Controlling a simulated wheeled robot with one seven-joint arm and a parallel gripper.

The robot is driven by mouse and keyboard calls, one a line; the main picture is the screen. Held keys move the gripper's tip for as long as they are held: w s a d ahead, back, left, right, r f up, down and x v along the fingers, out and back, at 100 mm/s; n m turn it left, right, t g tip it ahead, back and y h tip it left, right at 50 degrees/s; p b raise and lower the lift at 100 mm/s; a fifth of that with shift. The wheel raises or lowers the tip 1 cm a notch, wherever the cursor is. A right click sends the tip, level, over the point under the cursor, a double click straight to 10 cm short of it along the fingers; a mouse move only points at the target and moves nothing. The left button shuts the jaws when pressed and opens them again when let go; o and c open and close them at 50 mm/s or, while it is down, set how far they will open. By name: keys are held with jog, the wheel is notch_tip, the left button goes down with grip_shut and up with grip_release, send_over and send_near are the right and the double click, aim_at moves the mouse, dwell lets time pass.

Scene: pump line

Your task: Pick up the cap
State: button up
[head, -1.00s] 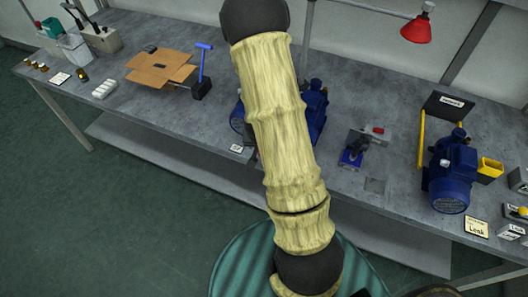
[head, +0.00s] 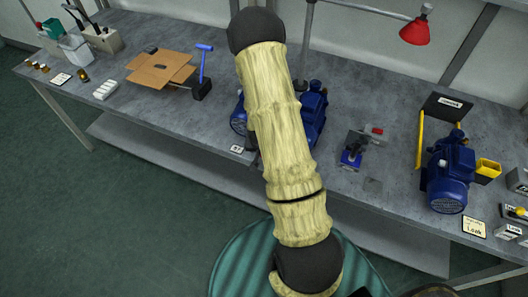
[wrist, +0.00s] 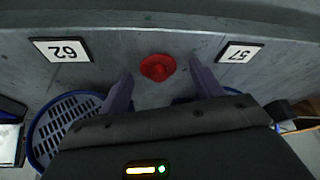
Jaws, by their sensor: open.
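A red round cap (wrist: 157,67) lies on the grey bench top in the wrist view, between two white number cards. My gripper (wrist: 160,72) is open, with one finger on each side of the cap. I see a gap between the cap and each finger, so it is not held. In the head view my own arm covers the middle of the bench, and neither the cap nor my gripper can be made out there.
A blue round grille (wrist: 62,125) is at lower left. A blue pump (head: 312,110) stands partly behind my arm; another pump (head: 449,178) is at right.

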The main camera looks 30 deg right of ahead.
dwell(0.4)
jog(key=c, duration=1)
jog(key=shift+c, duration=0.2)
notch_tip(320, 180, up, 10)
jog(key=shift+b, duration=0.3)
